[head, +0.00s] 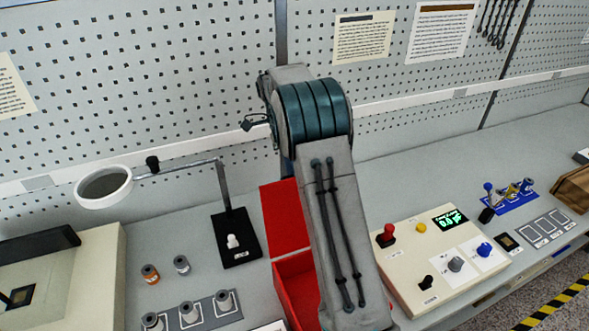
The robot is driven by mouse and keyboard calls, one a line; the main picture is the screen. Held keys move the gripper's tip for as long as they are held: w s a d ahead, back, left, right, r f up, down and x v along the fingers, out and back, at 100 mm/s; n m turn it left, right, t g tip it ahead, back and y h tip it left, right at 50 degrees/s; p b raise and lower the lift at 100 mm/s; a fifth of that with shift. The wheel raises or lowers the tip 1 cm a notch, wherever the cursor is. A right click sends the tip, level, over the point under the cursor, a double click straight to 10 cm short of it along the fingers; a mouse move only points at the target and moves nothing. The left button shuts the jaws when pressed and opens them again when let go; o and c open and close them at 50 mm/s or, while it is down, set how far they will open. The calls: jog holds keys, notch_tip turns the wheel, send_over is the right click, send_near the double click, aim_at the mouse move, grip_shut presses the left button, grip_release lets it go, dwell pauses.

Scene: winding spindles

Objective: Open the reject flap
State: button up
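A red box (294,292) sits on the bench at the lower middle, partly hidden behind my arm. A flat red panel (284,215), which looks like its flap, extends from the box's back edge toward the pegboard. The front part of the box looks open at the top, with red inner walls showing. My arm covers the right side of both, so the flap's exact angle is hard to tell. My arm rises from the bottom and bends at the top centre. My gripper's fingers are hidden behind the arm and do not show.
Left of the box stand a black-based magnifier lamp (236,241) and several spools near a grey rack (202,311). Right of my arm is a cream control box (408,254) with knobs and a display. A blue tool holder (514,204) lies farther right.

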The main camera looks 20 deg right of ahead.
jog(key=s+d+r, duration=0.7)
jog(key=d+r, duration=0.2)
jog(key=r, duration=0.2)
jog(key=shift+d, duration=0.25)
jog(key=shift+r, duration=0.1)
jog(key=shift+s, duration=0.1)
dwell(0.5)
